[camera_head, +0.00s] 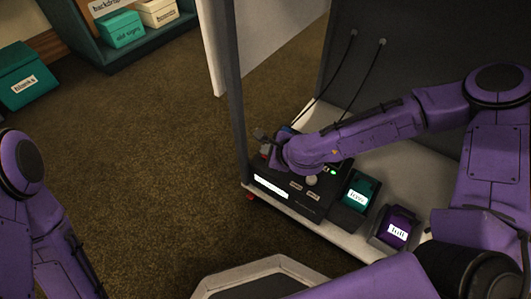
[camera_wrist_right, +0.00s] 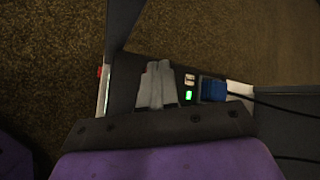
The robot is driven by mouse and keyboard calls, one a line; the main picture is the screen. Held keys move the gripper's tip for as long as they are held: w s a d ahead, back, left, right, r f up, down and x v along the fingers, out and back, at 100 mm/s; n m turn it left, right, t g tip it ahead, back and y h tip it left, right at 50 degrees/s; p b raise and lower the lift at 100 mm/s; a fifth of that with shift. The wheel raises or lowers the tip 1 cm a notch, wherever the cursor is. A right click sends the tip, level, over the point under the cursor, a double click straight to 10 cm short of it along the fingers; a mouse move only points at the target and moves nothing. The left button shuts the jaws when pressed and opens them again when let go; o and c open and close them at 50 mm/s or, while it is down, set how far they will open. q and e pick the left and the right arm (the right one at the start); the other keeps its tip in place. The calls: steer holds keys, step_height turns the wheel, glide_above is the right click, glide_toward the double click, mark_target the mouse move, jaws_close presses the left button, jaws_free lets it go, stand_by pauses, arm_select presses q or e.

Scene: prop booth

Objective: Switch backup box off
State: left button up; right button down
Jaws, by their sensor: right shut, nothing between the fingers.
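A black box (camera_head: 288,195) with a white label, too small to read, sits on the pale shelf of the booth. I cannot tell if it is the backup box. A green light (camera_head: 333,171) glows on its top, beside a round pale knob (camera_head: 311,181). My right gripper (camera_head: 262,136) is over the box's far left part, its arm hiding much of the top. In the right wrist view the gripper's fingers (camera_wrist_right: 157,84) are together and empty, beside a small pale switch (camera_wrist_right: 190,80) and a lit green light (camera_wrist_right: 188,95). Contact is unclear. My left gripper is out of frame.
A teal box (camera_head: 360,191) and a purple box (camera_head: 396,228) stand to the right on the shelf. Black cables (camera_head: 367,80) hang from the dark back panel. A grey post (camera_head: 236,100) stands close left of my right gripper. Open carpet (camera_head: 150,150) lies left.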

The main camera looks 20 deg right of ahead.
stand_by(0.4)
steer(key=shift+f+b, duration=0.3)
steer(key=shift+f, duration=0.2)
